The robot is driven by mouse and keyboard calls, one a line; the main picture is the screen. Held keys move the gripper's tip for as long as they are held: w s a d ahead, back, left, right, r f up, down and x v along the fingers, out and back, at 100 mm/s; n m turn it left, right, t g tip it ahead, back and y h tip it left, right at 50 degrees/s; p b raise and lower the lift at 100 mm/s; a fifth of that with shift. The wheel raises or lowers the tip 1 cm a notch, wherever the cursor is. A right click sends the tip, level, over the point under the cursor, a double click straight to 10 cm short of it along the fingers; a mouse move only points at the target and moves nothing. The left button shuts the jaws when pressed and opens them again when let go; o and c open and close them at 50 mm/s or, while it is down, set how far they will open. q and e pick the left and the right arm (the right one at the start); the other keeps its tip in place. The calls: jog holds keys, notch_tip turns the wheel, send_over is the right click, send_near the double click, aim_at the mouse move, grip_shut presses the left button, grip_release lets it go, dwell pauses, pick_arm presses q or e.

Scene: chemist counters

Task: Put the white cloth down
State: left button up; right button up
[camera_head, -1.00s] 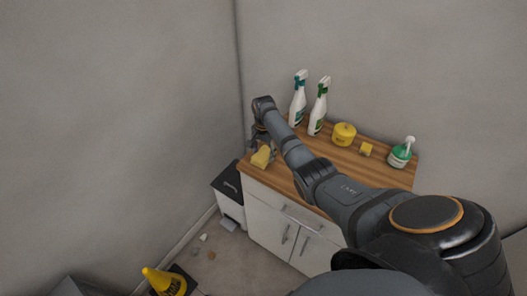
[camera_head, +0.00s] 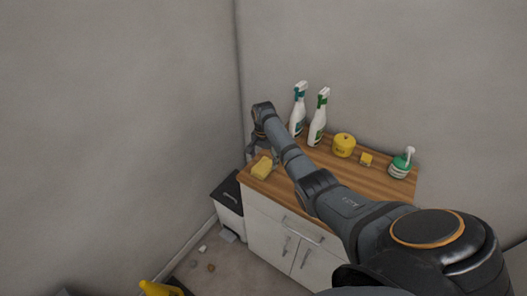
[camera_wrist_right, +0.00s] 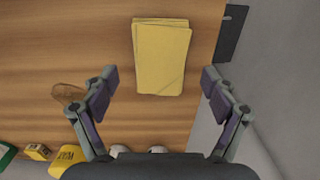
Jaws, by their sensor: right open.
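A folded cloth (camera_head: 261,169) lies flat on the wooden counter top near its left end; it looks yellow, and no white cloth shows. The cloth also shows in the right wrist view (camera_wrist_right: 162,60), between and beyond the fingertips. My right gripper (camera_head: 257,147) is over the left end of the counter, just behind the cloth. In the wrist view my right gripper (camera_wrist_right: 158,84) has its fingers wide apart, with neither finger touching the cloth. My left gripper is not in view.
Two white spray bottles (camera_head: 298,112) (camera_head: 318,120), a yellow tub (camera_head: 343,145), a small yellow block (camera_head: 366,159) and a green-and-white spray bottle (camera_head: 401,164) stand along the counter's back. A dark-lidded bin (camera_head: 228,196) is left of the cabinet. The counter front (camera_head: 276,187) is clear.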

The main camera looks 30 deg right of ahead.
aim_at(263, 166)
notch_tip(263, 166, up, 10)
jog(key=b, duration=0.1)
jog(key=shift+b, duration=0.35)
